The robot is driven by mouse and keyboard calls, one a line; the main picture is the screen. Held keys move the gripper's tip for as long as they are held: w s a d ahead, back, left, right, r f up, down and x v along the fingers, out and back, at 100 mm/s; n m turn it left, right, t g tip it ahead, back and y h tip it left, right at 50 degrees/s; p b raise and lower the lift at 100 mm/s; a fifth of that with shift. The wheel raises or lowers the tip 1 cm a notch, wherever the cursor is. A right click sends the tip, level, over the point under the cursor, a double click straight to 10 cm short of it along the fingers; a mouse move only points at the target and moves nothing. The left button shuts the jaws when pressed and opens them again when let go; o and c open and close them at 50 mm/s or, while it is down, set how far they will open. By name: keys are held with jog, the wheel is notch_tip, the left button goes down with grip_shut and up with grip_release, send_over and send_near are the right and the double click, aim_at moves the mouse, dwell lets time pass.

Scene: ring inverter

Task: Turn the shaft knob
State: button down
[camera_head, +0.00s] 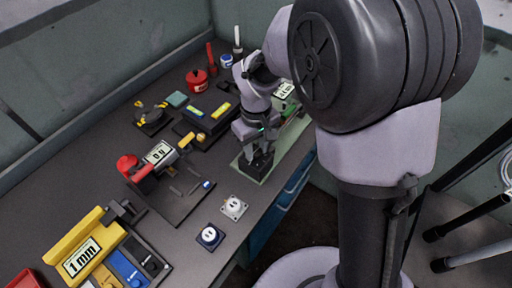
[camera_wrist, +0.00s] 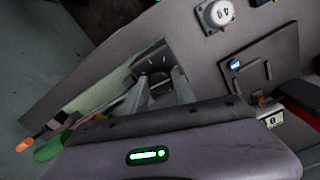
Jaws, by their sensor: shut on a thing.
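The shaft knob (camera_wrist: 153,61) is a dark part with pale marks near its top, in the upper middle of the wrist view. It sits on a pale green plate (camera_wrist: 115,98). My gripper (camera_wrist: 160,80) reaches it from the near side, with its two grey fingers at the dark part, and is shut on it. The fingertips and the gripped part of the knob are partly hidden. In the head view my gripper (camera_head: 259,160) points down over the same green plate (camera_head: 290,146), at the bench's right edge, and covers most of the knob.
A dark board (camera_head: 183,205) with pegs lies to the left. A yellow gauge (camera_head: 80,257) labelled "1 mm" stands at the front left. A green-handled tool (camera_wrist: 52,147) lies beyond the plate.

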aim_at(256, 151)
jog(key=m, duration=0.4)
jog(key=shift+m, duration=1.9)
jog(key=c, duration=1)
grip_release()
jog(key=shift+c, duration=0.2)
notch_tip(256, 151, up, 18)
jog(key=p, duration=0.6)
jog(key=shift+f, duration=0.25)
